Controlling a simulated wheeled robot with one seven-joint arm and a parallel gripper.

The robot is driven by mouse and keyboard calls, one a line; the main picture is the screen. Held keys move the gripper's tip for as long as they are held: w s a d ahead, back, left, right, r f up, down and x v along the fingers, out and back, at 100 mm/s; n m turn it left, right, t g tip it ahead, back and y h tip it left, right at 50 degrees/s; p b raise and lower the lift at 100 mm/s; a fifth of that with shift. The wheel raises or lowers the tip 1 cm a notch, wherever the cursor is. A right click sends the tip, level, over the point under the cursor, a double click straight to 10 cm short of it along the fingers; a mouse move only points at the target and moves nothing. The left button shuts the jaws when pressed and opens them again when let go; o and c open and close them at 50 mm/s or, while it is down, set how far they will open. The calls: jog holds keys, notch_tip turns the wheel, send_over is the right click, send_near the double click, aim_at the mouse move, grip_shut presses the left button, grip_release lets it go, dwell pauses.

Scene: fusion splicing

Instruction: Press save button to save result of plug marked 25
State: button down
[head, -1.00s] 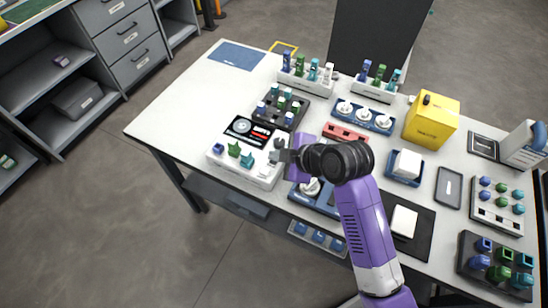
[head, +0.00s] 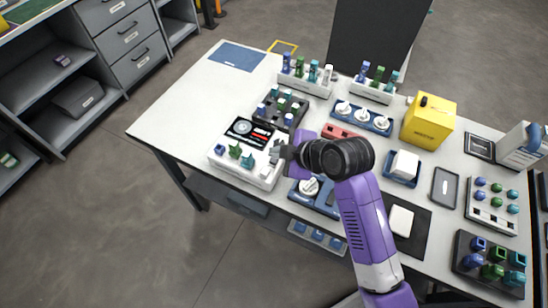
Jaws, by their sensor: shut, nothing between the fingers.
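A white test device (head: 226,166) stands on the left part of the table. It has a dark screen (head: 248,132) with a round dial picture and a red bar, and blue, green and teal plugs (head: 234,151) along its front. My gripper (head: 276,152) is shut and empty at the device's right end, just over its top. I cannot tell whether it touches a button there. The gripper and purple wrist hide that end, so the save button is not clearly visible. The number 25 is too small to find on any plug.
A dark tray of plugs (head: 268,108) stands behind the device. White racks (head: 303,83) with tall plugs, a blue base with white knobs (head: 363,118) and a yellow box (head: 427,121) are farther right. The table's left part (head: 185,105) is clear.

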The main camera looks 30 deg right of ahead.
aim_at(277, 161)
jog(key=shift+r+p, duration=1.95)
jog(key=shift+r, duration=0.45)
jog(key=shift+f, duration=0.1)
jog(key=shift+w+r+m, duration=0.2)
jog(key=shift+m, duration=0.2)
jog(key=s+d+r+m+t+h, duration=0.2)
jog(key=d+r+m+t+h, duration=0.15)
jog(key=r+m+t, duration=0.35)
jog(key=s+a+m+b, duration=0.1)
jog(key=s+a+m, duration=0.1)
jog(key=s, duration=1.4)
jog(key=s+a+m+g+b, duration=0.1)
jog(key=s+a+m, duration=0.1)
jog(key=s, duration=1.4)
jog(key=shift+r+m+y, duration=0.15)
jog(key=shift+m+y, duration=0.2)
jog(key=shift+m, duration=0.05)
